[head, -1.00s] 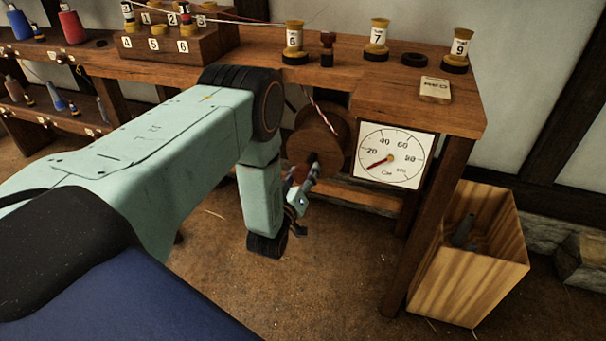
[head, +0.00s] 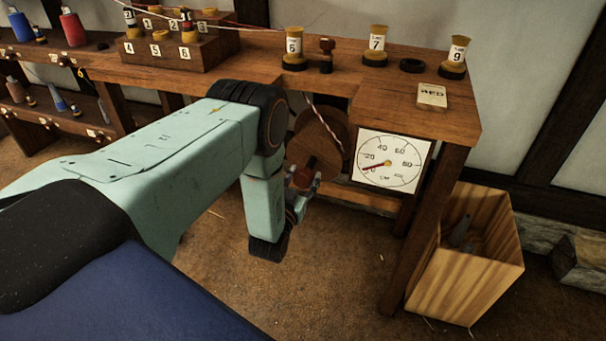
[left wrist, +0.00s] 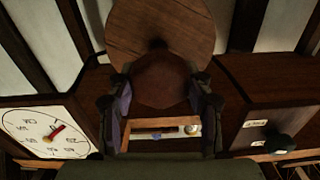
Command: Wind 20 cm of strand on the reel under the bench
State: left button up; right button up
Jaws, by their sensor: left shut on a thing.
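The brown wooden reel (head: 322,133) hangs under the bench; its round face also shows in the left wrist view (left wrist: 160,22). A pale strand (head: 326,123) runs down to it from the bench. My left gripper (head: 304,186) is at the reel's front, shut on a reddish-brown knob (left wrist: 160,80), seen between its fingers in the left wrist view. My forearm and the fingers hide part of the reel. The white dial (head: 392,160), marked in cm, has its red needle pointing lower left, below the 20 mark. My right gripper is out of view.
A bench leg (head: 427,230) and a wooden bin (head: 465,255) stand at the right. The floor in front is clear.

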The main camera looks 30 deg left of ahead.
pick_arm(q)
jog(key=m+p, duration=0.2)
jog(key=m, duration=0.3)
jog(key=shift+d+m, duration=0.1)
jog(key=shift+m, duration=0.2)
jog(key=m+p, duration=0.1)
jog(key=m, duration=0.4)
jog(key=shift+f, duration=0.1)
jog(key=m+p, duration=0.1)
jog(key=m, duration=0.4)
jog(key=shift+f+m, duration=0.1)
jog(key=shift+m, duration=0.3)
jog(key=m+p, duration=0.1)
jog(key=m, duration=0.4)
jog(key=shift+m, duration=0.4)
jog(key=o, duration=1.2)
jog(key=v, duration=1.2)
